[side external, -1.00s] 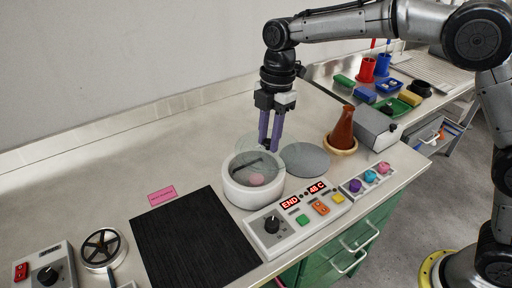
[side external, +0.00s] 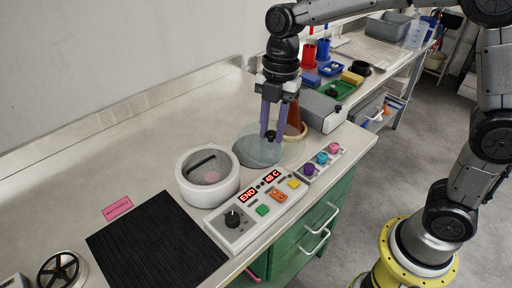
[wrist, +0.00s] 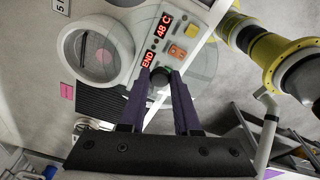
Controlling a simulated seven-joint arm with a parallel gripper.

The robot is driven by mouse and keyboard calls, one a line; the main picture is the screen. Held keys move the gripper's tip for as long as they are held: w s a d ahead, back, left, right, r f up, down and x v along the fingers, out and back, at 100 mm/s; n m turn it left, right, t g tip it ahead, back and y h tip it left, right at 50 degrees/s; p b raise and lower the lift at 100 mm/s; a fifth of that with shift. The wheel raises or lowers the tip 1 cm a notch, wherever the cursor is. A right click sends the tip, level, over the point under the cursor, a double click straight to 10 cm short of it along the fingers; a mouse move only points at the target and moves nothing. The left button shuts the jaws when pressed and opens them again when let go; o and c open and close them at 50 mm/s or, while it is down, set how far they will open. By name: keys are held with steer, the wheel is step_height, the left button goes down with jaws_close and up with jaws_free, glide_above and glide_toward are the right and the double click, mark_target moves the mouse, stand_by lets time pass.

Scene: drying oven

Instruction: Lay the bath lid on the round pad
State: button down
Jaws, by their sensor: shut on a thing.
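My gripper (side external: 270,132) is shut on the black knob of the clear, round bath lid (side external: 288,155). The lid also shows in the wrist view (wrist: 205,65), with its knob between my purple fingertips (wrist: 161,84). The round pad (side external: 249,156) is a flat grey disc on the bench, just right of the white bath (side external: 207,192). The lid hangs over the pad's right part and toward the control panel. Its exact height above the pad is hard to tell. The bath is open at the top, with a dark bar and a pink object inside.
The control panel (side external: 236,234) reads END and 48 C, in front of the pad. A brown flask (side external: 294,115) on a tan ring stands close behind my gripper. A grey box (side external: 322,112) and colored knobs (side external: 321,158) are to the right. The bench behind the bath is clear.

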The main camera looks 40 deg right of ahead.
steer(key=d+f+m, duration=0.2)
steer(key=d+f, duration=0.1)
steer(key=d, duration=0.5)
steer(key=w+f, duration=0.3)
steer(key=w, duration=0.1)
steer(key=w+f, duration=0.3)
steer(key=w, duration=0.1)
steer(key=w+f, duration=0.3)
steer(key=w, duration=0.1)
steer(key=shift+w+d, duration=0.4)
steer(key=shift+w+f, duration=0.1)
steer(key=shift+f, duration=0.05)
steer(key=shift+w+f, duration=0.15)
steer(key=shift+f, duration=1.5)
steer(key=shift+f, duration=0.2)
steer(key=c, duration=0.6)
jaws_free()
steer(key=shift+r, duration=0.15)
